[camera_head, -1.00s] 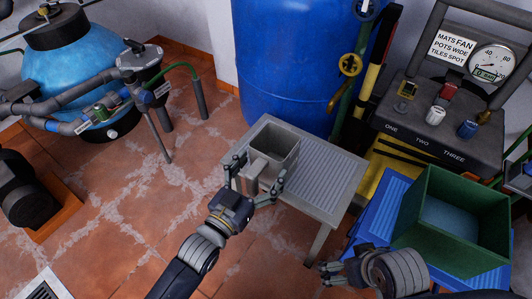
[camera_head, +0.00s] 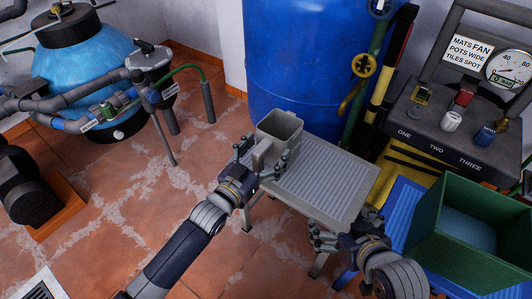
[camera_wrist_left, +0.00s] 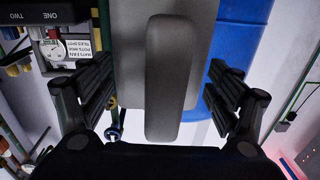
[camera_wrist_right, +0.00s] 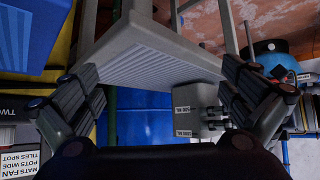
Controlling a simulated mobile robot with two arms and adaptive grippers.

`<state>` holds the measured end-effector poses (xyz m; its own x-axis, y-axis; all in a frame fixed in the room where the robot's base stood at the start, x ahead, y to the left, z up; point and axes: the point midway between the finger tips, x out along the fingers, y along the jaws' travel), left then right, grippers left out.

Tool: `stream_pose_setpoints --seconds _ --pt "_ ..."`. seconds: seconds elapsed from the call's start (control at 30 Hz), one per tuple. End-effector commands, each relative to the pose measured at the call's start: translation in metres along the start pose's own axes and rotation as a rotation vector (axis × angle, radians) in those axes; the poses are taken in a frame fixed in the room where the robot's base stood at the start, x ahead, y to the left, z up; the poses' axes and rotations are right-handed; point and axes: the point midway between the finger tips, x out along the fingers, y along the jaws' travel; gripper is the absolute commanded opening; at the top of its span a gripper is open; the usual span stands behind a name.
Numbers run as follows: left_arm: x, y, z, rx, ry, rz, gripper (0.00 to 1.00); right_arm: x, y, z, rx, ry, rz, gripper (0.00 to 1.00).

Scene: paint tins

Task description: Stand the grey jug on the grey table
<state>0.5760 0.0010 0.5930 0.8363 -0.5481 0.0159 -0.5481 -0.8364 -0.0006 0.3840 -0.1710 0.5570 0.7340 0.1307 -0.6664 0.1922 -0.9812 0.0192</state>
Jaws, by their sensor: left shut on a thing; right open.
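The grey jug (camera_head: 283,128) is upright at the back left corner of the grey table (camera_head: 325,185), its open top showing in the head view. I cannot tell if its base touches the table. My left gripper (camera_head: 262,163) is shut on the jug's handle, which fills the middle of the left wrist view (camera_wrist_left: 172,75). The jug, with printed labels, also shows in the right wrist view (camera_wrist_right: 195,105), partly behind a finger. My right gripper (camera_head: 322,238) is open and empty by the table's near right corner.
A blue barrel (camera_head: 300,65) stands just behind the table. A green crate (camera_head: 475,225) sits on a blue surface at the right. A dark panel with a gauge (camera_head: 508,68) stands behind it. The ribbed tabletop right of the jug is clear.

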Motion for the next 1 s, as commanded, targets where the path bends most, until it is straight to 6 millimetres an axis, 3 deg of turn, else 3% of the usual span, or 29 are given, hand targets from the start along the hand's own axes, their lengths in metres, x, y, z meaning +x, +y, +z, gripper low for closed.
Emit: stream_pose_setpoints --seconds 0.13,0.6,0.63,0.7,1.0 --pt "0.0 0.0 0.004 0.0 0.003 0.0 0.33 0.002 -0.001 -0.011 -0.001 0.051 -0.003 1.0" --pt "0.0 0.0 0.007 0.0 0.001 0.0 0.33 0.003 -0.002 -0.017 -0.001 0.08 -0.004 1.0" --pt "0.0 0.0 0.008 0.0 -0.001 0.0 0.87 0.003 -0.002 -0.018 -0.001 0.084 -0.004 1.0" --pt "0.0 0.0 0.008 0.0 -0.001 0.0 1.0 0.002 -0.002 -0.019 -0.001 0.085 -0.004 1.0" --pt "0.0 0.0 0.008 0.0 0.0 0.0 1.0 0.003 -0.002 -0.018 -0.001 0.083 -0.004 1.0"
